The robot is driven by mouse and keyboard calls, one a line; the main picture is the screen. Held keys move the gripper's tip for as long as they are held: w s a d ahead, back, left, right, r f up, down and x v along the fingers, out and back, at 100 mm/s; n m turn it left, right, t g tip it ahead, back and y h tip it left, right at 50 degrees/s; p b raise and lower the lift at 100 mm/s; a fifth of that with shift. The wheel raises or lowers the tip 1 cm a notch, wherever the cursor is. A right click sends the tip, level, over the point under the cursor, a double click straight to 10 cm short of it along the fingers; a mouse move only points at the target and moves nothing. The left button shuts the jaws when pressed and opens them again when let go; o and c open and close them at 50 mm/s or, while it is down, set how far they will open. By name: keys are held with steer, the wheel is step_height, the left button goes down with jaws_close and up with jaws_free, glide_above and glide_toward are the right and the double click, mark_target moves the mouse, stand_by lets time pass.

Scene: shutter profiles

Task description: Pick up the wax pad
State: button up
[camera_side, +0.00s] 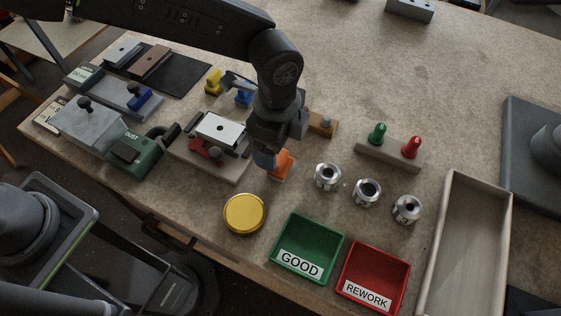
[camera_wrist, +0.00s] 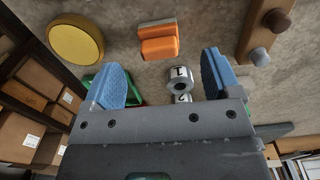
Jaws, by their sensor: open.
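No thing is labelled as the wax pad; it may be the orange block or the round yellow disc, and I cannot tell which. The orange block (camera_side: 283,162) stands on the table just right of my gripper (camera_side: 264,160), partly hidden by it. In the wrist view the orange block (camera_wrist: 158,44) is ahead of and between the blue fingers of my open gripper (camera_wrist: 164,68), with nothing held. The yellow disc (camera_side: 244,213) lies flat in front of my gripper; it shows at upper left in the wrist view (camera_wrist: 75,41).
Several metal cylinders (camera_side: 367,192) stand right of the orange block. A green GOOD tray (camera_side: 322,233) and red REWORK tray (camera_side: 374,262) lie at the front, with a long beige tray (camera_side: 440,250) beside them. A clamping fixture (camera_side: 218,130) is left; a peg rack (camera_side: 372,152) is behind.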

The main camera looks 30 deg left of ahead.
mark_target(280, 157)
steer(key=shift+s+d+f, duration=0.1)
steer(key=shift+d+f, duration=0.1)
steer(key=shift+f, duration=1.55)
steer(key=shift+d+f, duration=0.15)
steer(key=shift+f, duration=1.6)
steer(key=shift+c, duration=0.2)
steer(key=c, duration=1)
steer(key=shift+r, duration=0.15)
